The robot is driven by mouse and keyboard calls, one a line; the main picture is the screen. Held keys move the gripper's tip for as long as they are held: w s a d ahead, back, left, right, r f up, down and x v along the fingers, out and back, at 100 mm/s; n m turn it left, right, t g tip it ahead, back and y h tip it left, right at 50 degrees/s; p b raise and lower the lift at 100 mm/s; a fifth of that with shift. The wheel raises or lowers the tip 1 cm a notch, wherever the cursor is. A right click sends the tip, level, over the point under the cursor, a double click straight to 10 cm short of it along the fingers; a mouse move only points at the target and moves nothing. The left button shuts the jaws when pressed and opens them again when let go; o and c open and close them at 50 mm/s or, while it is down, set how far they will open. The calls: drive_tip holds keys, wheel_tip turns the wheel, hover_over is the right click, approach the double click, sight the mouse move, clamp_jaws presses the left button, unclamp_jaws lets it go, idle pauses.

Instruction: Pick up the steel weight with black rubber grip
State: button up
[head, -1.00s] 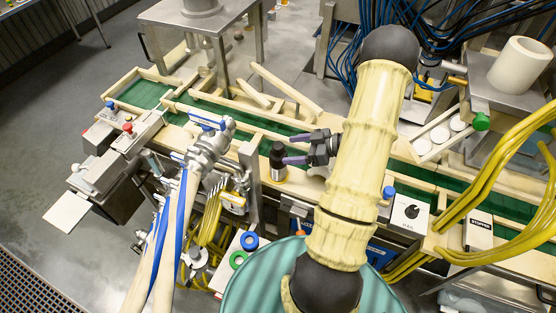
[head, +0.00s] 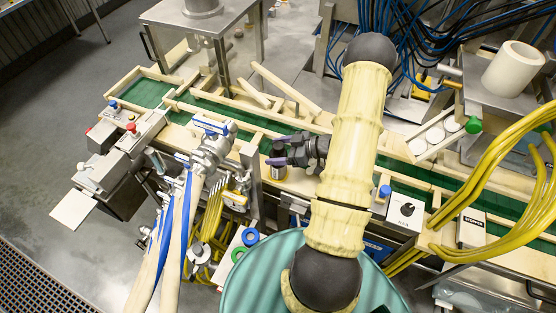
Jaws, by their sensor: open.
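The steel weight (head: 278,173) with its black rubber grip stands upright on the pale ledge at the near edge of the green conveyor, in the middle of the head view. My gripper (head: 274,150) reaches in from the right with its two purple-grey fingers apart. The fingertips are at the black grip, which shows between and below them. I cannot tell whether either finger touches it. The steel base shows below the fingers, and part of the grip is hidden by them.
A metal upright (head: 251,178) stands close to the left of the weight. Left of it are a pipe valve assembly (head: 210,152) and yellow hoses. A white dial box (head: 405,211) sits to the right. A green conveyor (head: 240,131) runs behind.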

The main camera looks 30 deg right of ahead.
idle(0.4)
drive_tip(key=c, duration=1.5)
drive_tip(key=shift+r, duration=0.15)
drive_tip(key=shift+c, duration=0.3)
drive_tip(key=shift+r+b, duration=1.55)
drive_tip(key=shift+r, duration=3.35)
clamp_jaws()
